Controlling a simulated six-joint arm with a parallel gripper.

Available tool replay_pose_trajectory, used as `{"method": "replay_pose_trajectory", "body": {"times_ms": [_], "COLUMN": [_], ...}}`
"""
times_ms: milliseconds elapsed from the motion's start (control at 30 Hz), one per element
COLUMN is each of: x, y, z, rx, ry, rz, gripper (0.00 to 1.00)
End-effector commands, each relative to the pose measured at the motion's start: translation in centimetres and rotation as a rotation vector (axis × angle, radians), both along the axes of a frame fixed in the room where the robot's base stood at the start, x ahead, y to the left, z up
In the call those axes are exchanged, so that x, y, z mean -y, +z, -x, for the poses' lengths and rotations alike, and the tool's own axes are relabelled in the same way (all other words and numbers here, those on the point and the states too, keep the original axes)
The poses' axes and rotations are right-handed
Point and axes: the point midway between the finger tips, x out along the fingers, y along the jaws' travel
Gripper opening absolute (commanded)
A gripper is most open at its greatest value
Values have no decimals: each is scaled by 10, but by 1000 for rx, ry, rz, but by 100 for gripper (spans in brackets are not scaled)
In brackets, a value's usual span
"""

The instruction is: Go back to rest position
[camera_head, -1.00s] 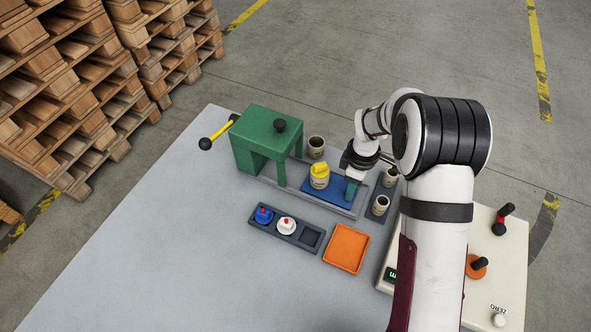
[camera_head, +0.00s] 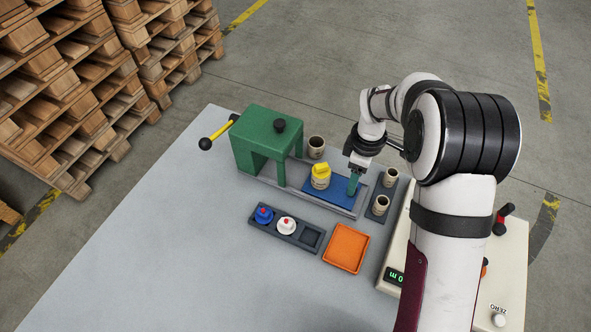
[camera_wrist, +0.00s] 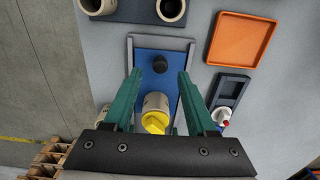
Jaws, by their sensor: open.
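My gripper (camera_head: 354,185) has teal fingers and points down over the right end of the blue plate (camera_head: 318,191). In the wrist view my gripper (camera_wrist: 159,76) is open, with its fingers apart and nothing held between them. A black knob (camera_wrist: 160,63) on the blue plate shows just beyond the fingertips; in the head view I cannot make it out behind the fingers. A jar with a yellow cap (camera_head: 320,177) stands on the plate to the left of my gripper and also shows between the fingers in the wrist view (camera_wrist: 155,118).
A green press (camera_head: 262,145) with a yellow lever stands left of the plate. Cups (camera_head: 316,147) stand behind and to the right (camera_head: 381,205). An orange tray (camera_head: 346,248) and a dark holder (camera_head: 310,238) with blue and white pieces lie in front. A cream control box (camera_head: 508,270) is right.

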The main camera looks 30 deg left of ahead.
Motion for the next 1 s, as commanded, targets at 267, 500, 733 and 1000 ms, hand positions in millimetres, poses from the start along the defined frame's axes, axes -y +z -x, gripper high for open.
{"method": "replay_pose_trajectory", "body": {"times_ms": [267, 500, 733, 1000], "x": [0, 0, 26, 118], "y": [23, 22, 61, 158], "z": [0, 0, 20, 197], "rx": [1, 1, -2, -97], "ry": [0, 0, -235, -1489], "rz": [-1, 0, -15, -71], "gripper": [57, 57, 57, 57]}}
